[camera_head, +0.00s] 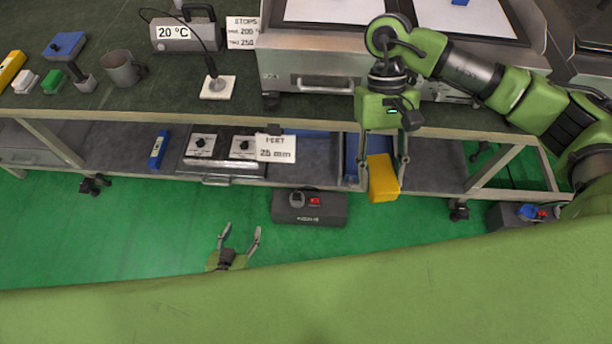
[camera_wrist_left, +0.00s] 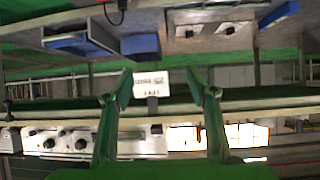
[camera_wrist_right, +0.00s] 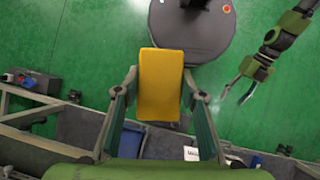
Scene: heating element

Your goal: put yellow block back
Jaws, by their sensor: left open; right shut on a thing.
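A yellow block (camera_head: 382,178) hangs between the fingers of my right gripper (camera_head: 384,168), in front of the lower shelf. In the right wrist view the yellow block (camera_wrist_right: 161,86) sits between the fingertips, with green floor behind it. My right gripper is shut on it. My left gripper (camera_head: 240,236) is open and empty, low over the green floor at the lower middle of the head view. In the left wrist view its two fingers (camera_wrist_left: 166,90) are spread apart with nothing between them.
A dark bench (camera_head: 130,92) holds a mug (camera_head: 121,69), a 20 °C display box (camera_head: 185,34) and a steel machine (camera_head: 330,72). The lower shelf (camera_head: 435,170) carries a two-knob unit (camera_head: 222,152), a blue block (camera_head: 158,150) and blue bins. A dark box (camera_head: 310,208) stands on the floor.

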